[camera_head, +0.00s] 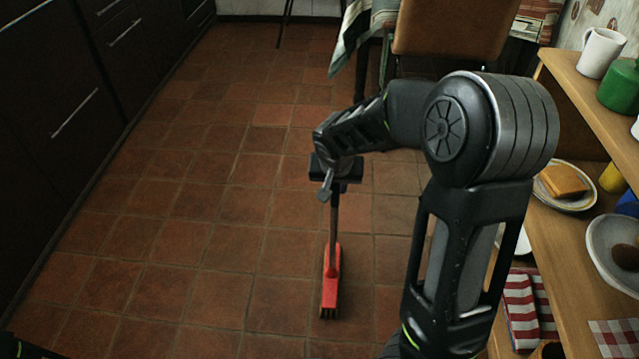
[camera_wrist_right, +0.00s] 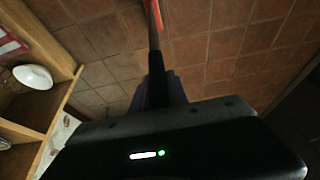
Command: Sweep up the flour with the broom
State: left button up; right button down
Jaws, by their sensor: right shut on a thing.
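My right gripper (camera_head: 336,175) is shut on the handle of the broom (camera_head: 331,276). The broom has a grey stick and a red head with bristles at its lower edge; it hangs near upright with its head at or just above the tiled floor, and I cannot tell whether it touches. In the right wrist view the broom's stick (camera_wrist_right: 154,35) runs up and away from my gripper, with a bit of red at the top. I cannot make out any flour on the floor. My left gripper is not in view.
Dark cabinets (camera_head: 75,110) line the left. A wooden shelf unit (camera_head: 560,235) at the right holds a white mug (camera_head: 600,52), a green pot (camera_head: 622,88), a plate (camera_head: 588,200) and a bowl (camera_head: 603,262). A brown chair (camera_head: 455,28) stands at the back. The tiled floor (camera_head: 190,235) left of the broom is clear.

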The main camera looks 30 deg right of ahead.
jog(key=shift+r, duration=0.1)
jog(key=shift+r+p, duration=1.65)
jog(key=shift+r, duration=0.45)
